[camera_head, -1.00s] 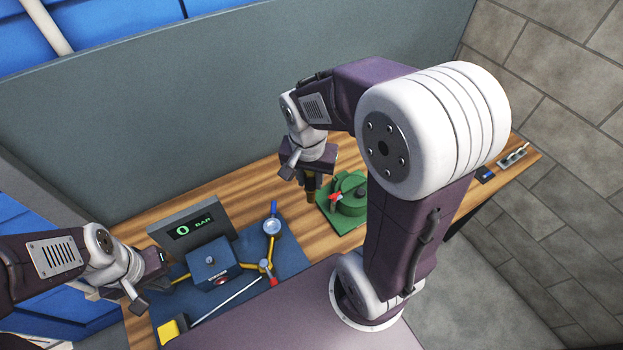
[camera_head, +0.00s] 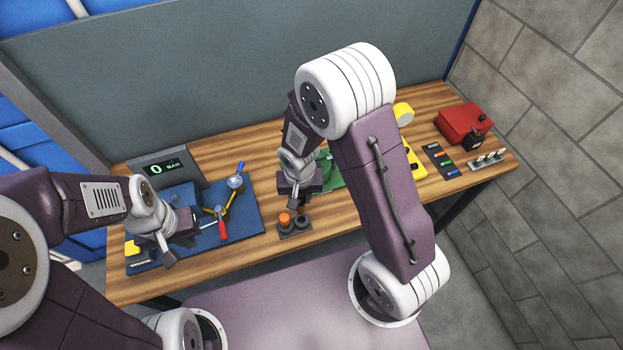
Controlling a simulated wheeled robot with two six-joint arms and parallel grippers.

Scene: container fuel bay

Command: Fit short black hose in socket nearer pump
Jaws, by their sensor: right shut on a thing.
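My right gripper (camera_head: 297,200) is shut, low over the front middle of the bench, just behind a small grey block with an orange cap and a dark round piece (camera_head: 303,224). What it grips is hidden by its own fingers. I cannot make out the short black hose or the sockets. A blue pump-like box (camera_head: 178,197) sits on a blue board (camera_head: 246,222), partly behind my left arm. Yellow pipes, a round gauge (camera_head: 236,181) and a red-handled valve (camera_head: 222,230) are beside it. My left gripper (camera_head: 178,250) looks open and empty over the board's front left.
A display reading 0 BAR (camera_head: 165,168) stands behind the board. A green fixture (camera_head: 330,174) is partly hidden by my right arm. A red can (camera_head: 464,125), a dark strip of coloured pieces (camera_head: 444,160) and a grey rack (camera_head: 487,159) are at the right. Bare wood lies around the grey block.

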